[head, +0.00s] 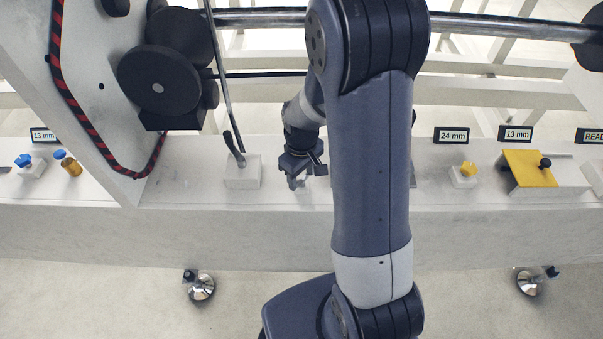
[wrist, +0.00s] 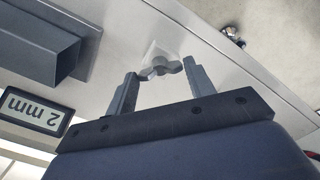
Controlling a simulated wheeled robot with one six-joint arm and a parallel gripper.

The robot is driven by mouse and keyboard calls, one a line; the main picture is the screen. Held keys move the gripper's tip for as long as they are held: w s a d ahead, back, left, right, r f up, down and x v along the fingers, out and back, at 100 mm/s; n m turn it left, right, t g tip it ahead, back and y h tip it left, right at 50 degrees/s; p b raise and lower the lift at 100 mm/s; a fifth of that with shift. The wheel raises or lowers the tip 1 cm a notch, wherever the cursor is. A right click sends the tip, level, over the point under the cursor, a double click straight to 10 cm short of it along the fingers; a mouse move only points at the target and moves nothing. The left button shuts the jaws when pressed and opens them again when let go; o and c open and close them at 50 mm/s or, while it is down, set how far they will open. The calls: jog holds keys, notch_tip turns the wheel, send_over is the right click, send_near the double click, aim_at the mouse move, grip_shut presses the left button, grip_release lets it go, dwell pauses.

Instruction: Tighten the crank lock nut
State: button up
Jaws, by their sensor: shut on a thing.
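A grey lobed nut (wrist: 160,68), which I take to be the crank lock nut, sits on a small white block in the wrist view. My gripper (head: 300,182) reaches down to the white bench in the head view, where its fingers largely hide the nut. Exact finger contact is hard to make out at this size.
A black-handled lever (head: 235,150) on a white block stands just left of my gripper. A grey rectangular tube (wrist: 40,48) and a size label (wrist: 35,112) are close in the wrist view. A yellow knob (head: 468,168) and yellow plate (head: 530,168) are farther right.

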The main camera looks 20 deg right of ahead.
aim_at(302, 178)
jog(key=shift+m, duration=0.3)
jog(key=m, duration=0.4)
jog(key=shift+b, duration=0.3)
jog(key=shift+m, duration=2.4)
jog(key=o, duration=1)
notch_tip(302, 178, up, 11)
jog(key=shift+f+p, duration=0.1)
jog(key=shift+p, duration=0.3)
